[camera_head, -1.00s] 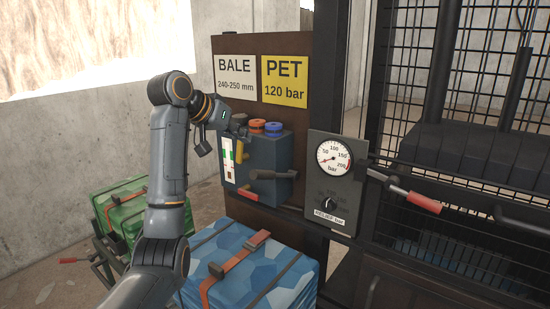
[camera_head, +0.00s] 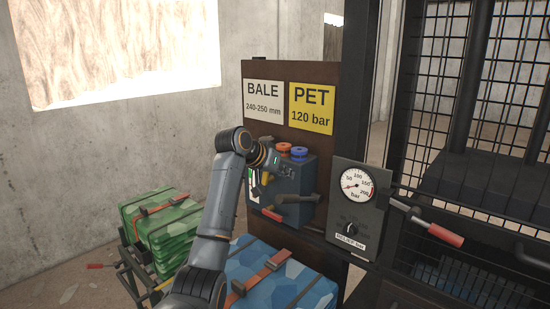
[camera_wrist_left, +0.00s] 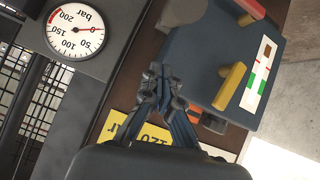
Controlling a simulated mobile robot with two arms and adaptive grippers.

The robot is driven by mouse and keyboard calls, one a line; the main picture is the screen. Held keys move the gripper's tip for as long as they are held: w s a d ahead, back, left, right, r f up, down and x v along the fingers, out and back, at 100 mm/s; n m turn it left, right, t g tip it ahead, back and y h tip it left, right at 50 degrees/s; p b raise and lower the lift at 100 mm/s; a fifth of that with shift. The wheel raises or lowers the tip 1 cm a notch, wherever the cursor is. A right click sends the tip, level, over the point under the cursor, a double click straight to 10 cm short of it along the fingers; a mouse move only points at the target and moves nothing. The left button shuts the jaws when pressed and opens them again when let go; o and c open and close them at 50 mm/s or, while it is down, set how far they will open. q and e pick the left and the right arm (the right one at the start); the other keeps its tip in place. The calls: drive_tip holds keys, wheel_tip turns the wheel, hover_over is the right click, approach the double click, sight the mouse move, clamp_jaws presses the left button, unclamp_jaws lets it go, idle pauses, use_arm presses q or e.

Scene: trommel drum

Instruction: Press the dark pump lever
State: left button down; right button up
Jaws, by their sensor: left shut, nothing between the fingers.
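The dark pump lever (camera_head: 298,199) sticks out from the front of the blue-grey pump box (camera_head: 312,175), its rounded end to the right. A brown-grey rounded shape at the top of the left wrist view (camera_wrist_left: 182,10) looks like part of it. My left gripper (camera_head: 268,166) is at the box's upper left, above and left of the lever; its fingertips are hard to make out there. In the left wrist view, its fingers (camera_wrist_left: 160,76) are shut and empty, beside the box. No contact with the lever shows.
A red handle (camera_head: 271,215) and a yellow handle (camera_wrist_left: 229,87) are on the box. The pressure gauge (camera_head: 356,185) reads near zero. A red-gripped bar (camera_head: 441,236) projects at right. Green bales (camera_head: 160,225) and a blue bale (camera_head: 300,285) stand below.

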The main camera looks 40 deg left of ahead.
sight(299, 198)
use_arm(q)
drive_tip(key=f, duration=0.1)
drive_tip(key=s, duration=0.1)
drive_tip(key=f+p, duration=0.1)
drive_tip(key=shift+s+d+f, duration=0.2)
drive_tip(key=shift+d+f, duration=0.1)
drive_tip(key=shift+s+f, duration=0.25)
drive_tip(key=shift+f, duration=0.1)
use_arm(e)
drive_tip(key=shift+s+d+r, duration=0.3)
drive_tip(key=shift+s+r, duration=0.6)
drive_tip(key=shift+s, duration=0.05)
use_arm(q)
drive_tip(key=shift+w+f, duration=0.1)
use_arm(e)
drive_tip(key=shift+w+f, duration=0.1)
drive_tip(key=shift+w, duration=0.2)
